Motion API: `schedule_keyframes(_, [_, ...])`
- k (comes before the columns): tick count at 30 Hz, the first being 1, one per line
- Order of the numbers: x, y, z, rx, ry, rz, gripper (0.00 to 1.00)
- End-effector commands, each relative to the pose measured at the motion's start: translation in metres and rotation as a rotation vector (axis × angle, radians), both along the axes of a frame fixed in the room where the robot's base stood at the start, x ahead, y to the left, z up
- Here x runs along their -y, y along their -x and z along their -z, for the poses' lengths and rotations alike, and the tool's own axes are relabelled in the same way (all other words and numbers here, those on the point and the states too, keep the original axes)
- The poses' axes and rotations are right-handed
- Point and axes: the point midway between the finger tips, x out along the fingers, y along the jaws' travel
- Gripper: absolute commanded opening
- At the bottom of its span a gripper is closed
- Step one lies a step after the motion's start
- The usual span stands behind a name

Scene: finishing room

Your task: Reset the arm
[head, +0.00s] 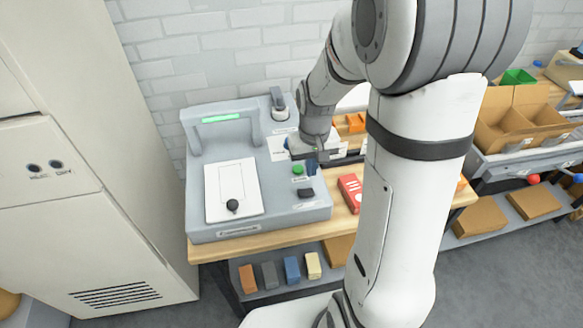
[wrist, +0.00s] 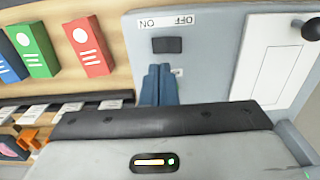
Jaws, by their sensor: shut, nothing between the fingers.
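My arm reaches over a grey machine (head: 250,219) on a wooden bench. My gripper (head: 312,167) hangs above the right part of the machine, just right of a green button (head: 298,170). In the wrist view my gripper's blue fingers (wrist: 158,70) are together with nothing between them. They point toward the black rocker switch (wrist: 167,45) marked ON and OFF, which also shows in the head view (head: 306,193). Whether the fingertips touch the panel cannot be told.
The machine has a white door (head: 232,190) with a black knob and a lit green strip (head: 220,118). Red, green and blue boxes stand beside it; the red box (wrist: 88,46) is nearest. A tall cabinet (head: 75,200) stands left. Cardboard bins (head: 510,112) are at right.

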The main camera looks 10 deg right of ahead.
Motion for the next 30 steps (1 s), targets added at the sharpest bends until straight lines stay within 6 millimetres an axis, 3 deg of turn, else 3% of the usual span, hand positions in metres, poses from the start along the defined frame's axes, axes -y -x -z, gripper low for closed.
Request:
schedule_keyframes(7, [0.0,0.002,-0.004,0.006,0.0,0.0,0.0])
schedule_keyframes(11, [-0.003,0.012,-0.026,0.039,0.002,-0.001,0.0])
schedule_keyframes(21, [-0.013,0.085,-0.109,0.194,0.005,-0.005,0.0])
schedule_keyframes(30, [-0.017,0.138,-0.138,0.287,0.004,-0.006,0.0])
